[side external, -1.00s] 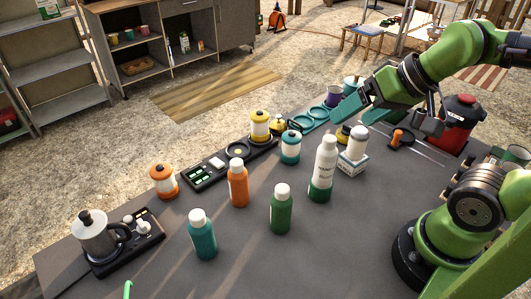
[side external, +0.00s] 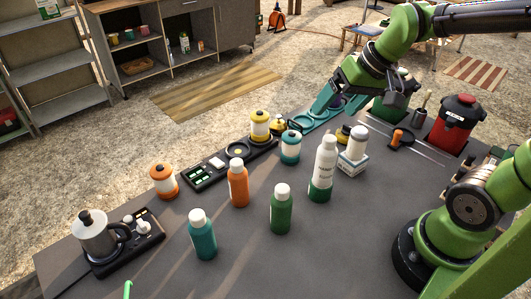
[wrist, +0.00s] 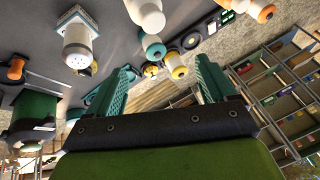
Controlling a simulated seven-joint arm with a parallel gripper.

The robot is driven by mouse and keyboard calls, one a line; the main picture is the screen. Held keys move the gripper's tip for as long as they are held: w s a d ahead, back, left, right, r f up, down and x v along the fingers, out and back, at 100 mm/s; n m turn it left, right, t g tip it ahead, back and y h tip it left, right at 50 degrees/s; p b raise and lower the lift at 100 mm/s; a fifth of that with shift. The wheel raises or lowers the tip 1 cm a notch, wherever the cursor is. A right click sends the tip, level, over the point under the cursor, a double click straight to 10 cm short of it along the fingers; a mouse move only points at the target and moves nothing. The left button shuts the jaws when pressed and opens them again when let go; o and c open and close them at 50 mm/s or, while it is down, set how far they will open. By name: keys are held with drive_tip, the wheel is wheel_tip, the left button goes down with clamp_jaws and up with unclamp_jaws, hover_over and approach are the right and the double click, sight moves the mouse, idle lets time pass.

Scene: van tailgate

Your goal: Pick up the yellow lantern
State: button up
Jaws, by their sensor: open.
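The yellow lantern (side external: 260,125) has a yellow top and base with a pale middle. It stands upright by the long black tray at the table's far side; whether it is on the tray is unclear. In the wrist view the yellow lantern (wrist: 177,66) shows between my fingers, farther out. My gripper (side external: 325,98) is open and empty, above the far edge, to the right of the lantern and apart from it. Its two teal fingers (wrist: 164,66) are spread in the wrist view.
A teal lantern (side external: 290,147) stands just right of the yellow one, with a small yellow item (side external: 278,123) behind it. An orange bottle (side external: 238,185), a white-and-green bottle (side external: 325,165) and an orange lantern (side external: 163,181) stand nearby.

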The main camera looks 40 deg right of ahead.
sight(256, 123)
drive_tip(key=w+d+f+n+g+y, duration=0.1)
drive_tip(key=w+d+f+n, duration=0.1)
drive_tip(key=w+n, duration=0.65)
drive_tip(key=w+d+f+n+y, duration=0.1)
drive_tip(key=w+d+n+y, duration=0.3)
drive_tip(key=w, duration=0.7)
drive_tip(key=w+a+f, duration=0.1)
drive_tip(key=a+f, duration=0.1)
drive_tip(key=f, duration=0.2)
drive_tip(key=w+a+f+h, duration=0.1)
drive_tip(key=w+a+f, duration=0.1)
drive_tip(key=f, duration=0.3)
drive_tip(key=w+a+f+n+h, duration=0.1)
drive_tip(key=w+a+f, duration=0.1)
drive_tip(key=f, duration=0.3)
drive_tip(key=shift+w+a+f, duration=0.1)
drive_tip(key=shift+a+f, duration=0.15)
drive_tip(key=shift+a, duration=0.3)
drive_tip(key=c, duration=1.1)
